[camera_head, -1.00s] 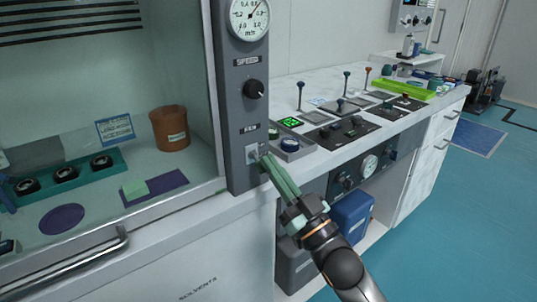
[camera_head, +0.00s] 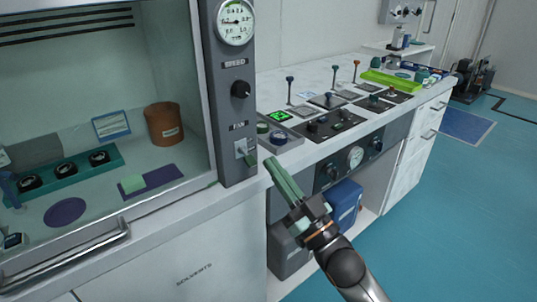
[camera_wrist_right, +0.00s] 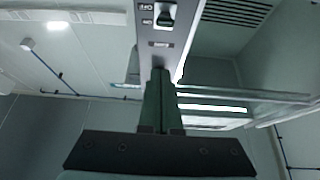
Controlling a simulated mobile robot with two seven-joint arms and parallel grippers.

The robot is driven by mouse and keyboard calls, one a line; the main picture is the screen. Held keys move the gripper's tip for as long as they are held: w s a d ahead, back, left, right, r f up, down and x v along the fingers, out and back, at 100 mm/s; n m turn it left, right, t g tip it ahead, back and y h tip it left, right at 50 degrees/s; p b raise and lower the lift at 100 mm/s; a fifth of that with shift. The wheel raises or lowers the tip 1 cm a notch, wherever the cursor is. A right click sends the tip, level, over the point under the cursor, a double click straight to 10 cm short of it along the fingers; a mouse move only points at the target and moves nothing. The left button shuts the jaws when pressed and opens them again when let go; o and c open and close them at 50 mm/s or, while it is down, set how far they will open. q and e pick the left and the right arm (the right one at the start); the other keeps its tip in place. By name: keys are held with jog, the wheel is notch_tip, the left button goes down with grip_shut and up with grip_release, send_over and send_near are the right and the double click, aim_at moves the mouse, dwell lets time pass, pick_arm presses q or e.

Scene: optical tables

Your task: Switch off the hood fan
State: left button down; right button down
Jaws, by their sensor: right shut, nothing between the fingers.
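The grey control post (camera_head: 231,75) of the hood carries a small switch (camera_head: 242,150) low down, under a small label. Its light plate has a short lever that appears to point down toward the lower right. In the wrist view the switch (camera_wrist_right: 165,17) is at the top, with small labels beside it. My right gripper (camera_head: 268,161) has green fingers, shut and empty, just right of the post and slightly below the switch, apparently clear of it. Its fingers (camera_wrist_right: 159,72) also show closed in the wrist view. My left gripper is out of view.
A round gauge (camera_head: 236,22) and a black speed knob (camera_head: 240,90) sit above the switch. Left is the hood interior with a brown pot (camera_head: 164,124). Right is a white bench with control panels (camera_head: 335,123) and a green tray (camera_head: 390,80). The blue floor is open.

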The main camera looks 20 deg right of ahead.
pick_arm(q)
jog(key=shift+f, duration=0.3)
pick_arm(e)
jog(key=s+d+f, duration=0.1)
jog(key=s+f, duration=0.2)
jog(key=f, duration=0.1)
jog(key=shift+s+d+f, duration=0.15)
jog(key=shift+s+f, duration=0.15)
jog(key=shift+f, duration=0.05)
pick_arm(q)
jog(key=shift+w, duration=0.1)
